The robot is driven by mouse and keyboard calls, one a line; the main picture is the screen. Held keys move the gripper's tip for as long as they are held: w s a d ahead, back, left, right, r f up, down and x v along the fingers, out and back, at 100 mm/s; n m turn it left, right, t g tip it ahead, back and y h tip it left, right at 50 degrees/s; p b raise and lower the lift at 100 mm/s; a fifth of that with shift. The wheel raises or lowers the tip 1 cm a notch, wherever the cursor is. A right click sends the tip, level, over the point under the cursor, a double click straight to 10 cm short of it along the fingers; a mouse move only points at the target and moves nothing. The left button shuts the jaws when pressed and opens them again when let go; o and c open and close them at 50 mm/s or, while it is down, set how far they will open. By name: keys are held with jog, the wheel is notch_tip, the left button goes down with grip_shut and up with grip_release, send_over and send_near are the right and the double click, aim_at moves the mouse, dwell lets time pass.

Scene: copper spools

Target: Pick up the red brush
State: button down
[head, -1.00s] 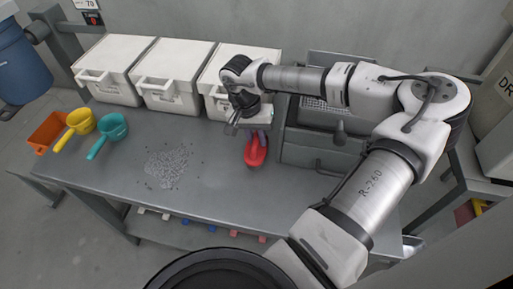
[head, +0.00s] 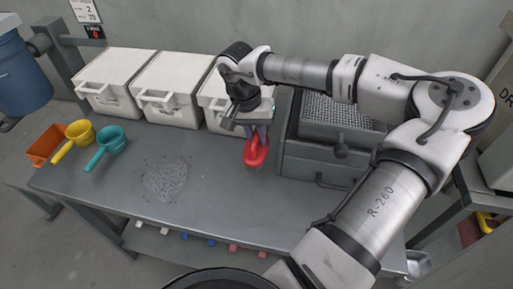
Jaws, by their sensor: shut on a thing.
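The red brush (head: 257,154) is at the right part of the grey table, in front of the rightmost white box. My gripper (head: 258,134) points down above it and is shut on its upper part. The fingers are partly hidden by the wrist. From this angle I cannot tell whether the brush is clear of the table top or touching it.
Three white lidded boxes (head: 172,90) stand along the back of the grey table (head: 220,205). A grey unit with a mesh tray (head: 338,112) stands right of the brush. A pile of grey bits (head: 167,180) lies left of it.

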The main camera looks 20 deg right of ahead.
notch_tip(320, 180, up, 14)
jog(key=b, duration=0.1)
jog(key=shift+r+b, duration=0.2)
jog(key=shift+b, duration=0.15)
jog(key=shift+f, duration=0.1)
